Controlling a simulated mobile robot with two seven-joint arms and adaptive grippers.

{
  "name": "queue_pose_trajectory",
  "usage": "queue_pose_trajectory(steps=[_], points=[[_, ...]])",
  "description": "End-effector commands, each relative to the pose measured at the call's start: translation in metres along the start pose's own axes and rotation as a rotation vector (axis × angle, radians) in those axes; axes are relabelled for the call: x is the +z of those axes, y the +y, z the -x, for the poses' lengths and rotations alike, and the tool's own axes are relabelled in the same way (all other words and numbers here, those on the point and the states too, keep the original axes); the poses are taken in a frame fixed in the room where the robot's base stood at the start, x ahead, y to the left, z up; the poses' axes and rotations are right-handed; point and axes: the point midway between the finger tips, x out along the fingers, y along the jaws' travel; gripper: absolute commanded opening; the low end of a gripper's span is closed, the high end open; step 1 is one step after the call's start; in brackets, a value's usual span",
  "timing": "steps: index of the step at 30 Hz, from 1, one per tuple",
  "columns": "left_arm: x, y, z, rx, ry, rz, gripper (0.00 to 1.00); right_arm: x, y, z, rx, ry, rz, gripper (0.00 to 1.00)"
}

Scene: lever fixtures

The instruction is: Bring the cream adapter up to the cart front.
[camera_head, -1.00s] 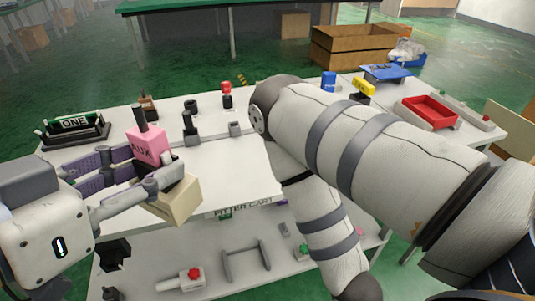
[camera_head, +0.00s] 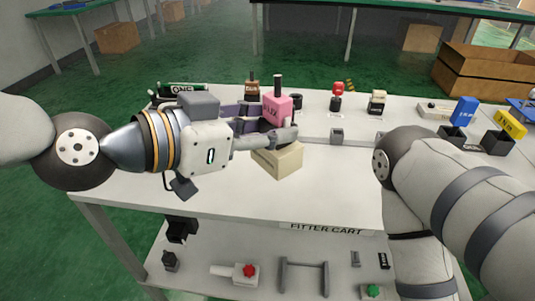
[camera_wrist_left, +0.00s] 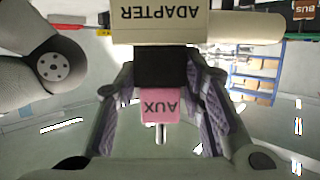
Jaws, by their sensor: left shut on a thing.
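The cream adapter (camera_head: 278,160) is a box held above the cart top, left of the middle. Its upside-down ADAPTER label shows in the left wrist view (camera_wrist_left: 160,22). My left gripper (camera_head: 290,133) is shut on it, though the fingers hide the exact contact. A pink AUX block (camera_head: 277,106) with a dark post shows just above the fingers. In the left wrist view, the AUX block (camera_wrist_left: 160,104) lies between the fingers, against a dark block under the adapter. The cart front (camera_head: 325,229) carries a FITTER CART label. My right gripper is out of view.
My right arm covers the cart's right front. Behind stand small lever fixtures, a red-topped one (camera_head: 337,95), a grey socket (camera_head: 337,135), and blue (camera_head: 464,110) and yellow (camera_head: 510,124) blocks. The lower shelf (camera_head: 205,268) holds several parts. The top's front middle is clear.

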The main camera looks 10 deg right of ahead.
Motion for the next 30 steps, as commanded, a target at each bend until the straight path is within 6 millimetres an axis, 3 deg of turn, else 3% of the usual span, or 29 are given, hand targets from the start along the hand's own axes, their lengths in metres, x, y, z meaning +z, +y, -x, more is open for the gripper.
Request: queue_pose_trajectory(steps=[1, 3, 11, 16, 25, 26, 28, 30], points=[[0.018, -0.006, -0.011, 0.006, -0.009, 0.014, 0.05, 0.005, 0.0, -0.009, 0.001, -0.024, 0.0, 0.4], [0.029, -0.015, -0.021, 0.005, -0.009, 0.013, 0.05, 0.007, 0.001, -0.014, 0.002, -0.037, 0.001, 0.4], [0.046, -0.032, -0.04, 0.004, -0.005, 0.005, 0.05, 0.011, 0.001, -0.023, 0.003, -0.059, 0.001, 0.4], [0.075, -0.034, -0.051, 0.005, -0.006, 0.007, 0.05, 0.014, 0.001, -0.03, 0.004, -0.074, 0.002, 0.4], [0.077, -0.034, -0.051, 0.003, -0.004, 0.001, 0.05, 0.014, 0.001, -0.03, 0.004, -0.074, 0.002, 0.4], [0.078, -0.034, -0.051, 0.003, -0.005, 0.002, 0.38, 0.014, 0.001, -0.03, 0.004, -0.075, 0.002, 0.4], [0.077, -0.034, -0.051, 0.003, -0.004, 0.001, 0.54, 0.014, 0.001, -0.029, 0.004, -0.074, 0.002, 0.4], [0.077, -0.034, -0.051, 0.003, -0.004, 0.001, 0.56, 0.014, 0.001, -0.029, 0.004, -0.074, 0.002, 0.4]])
